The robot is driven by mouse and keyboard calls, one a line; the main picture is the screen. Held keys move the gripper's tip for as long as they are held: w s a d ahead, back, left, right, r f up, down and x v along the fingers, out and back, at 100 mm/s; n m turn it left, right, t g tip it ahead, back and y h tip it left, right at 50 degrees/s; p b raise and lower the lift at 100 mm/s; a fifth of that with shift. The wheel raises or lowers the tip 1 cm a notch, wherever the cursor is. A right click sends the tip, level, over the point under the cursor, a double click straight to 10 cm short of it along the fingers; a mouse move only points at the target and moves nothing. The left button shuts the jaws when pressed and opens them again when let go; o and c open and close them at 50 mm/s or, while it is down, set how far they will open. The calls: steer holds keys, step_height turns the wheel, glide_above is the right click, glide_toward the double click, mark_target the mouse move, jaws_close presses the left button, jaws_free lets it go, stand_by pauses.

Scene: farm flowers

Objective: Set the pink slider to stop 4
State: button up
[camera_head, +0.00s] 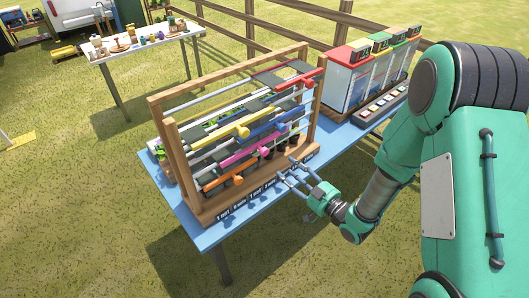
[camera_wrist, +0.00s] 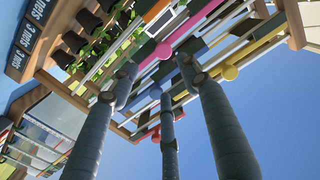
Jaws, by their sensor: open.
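A wooden rack (camera_head: 166,141) on the blue table carries several sloping rails with coloured sliders. In the wrist view the pink knob (camera_wrist: 163,50) shows at upper middle, just beyond my fingertips. My gripper (camera_head: 287,171) is open and empty in front of the rack's right part, to the right of and below the pink knob. Its three spread fingers (camera_wrist: 158,80) show in the wrist view, with no visible hold on the knob.
A yellow slider (camera_head: 243,131), a blue one (camera_head: 270,125) and a red one (camera_head: 307,84) lie above the pink one; an orange one (camera_head: 222,182) lies below. Labels (camera_head: 240,206) line the front edge. Potted plants (camera_wrist: 86,22) stand close by. Coloured-top boxes (camera_head: 350,55) stand at right.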

mark_target(266, 153)
steer(key=shift+s+a+f+y, duration=0.1)
steer(key=shift+s+a+y, duration=0.05)
steer(key=shift+s+y, duration=0.15)
steer(key=shift+b+x, duration=0.8)
steer(key=shift+x, duration=6.05)
steer(key=shift+c, duration=0.2)
steer(key=shift+w, duration=0.1)
jaws_close()
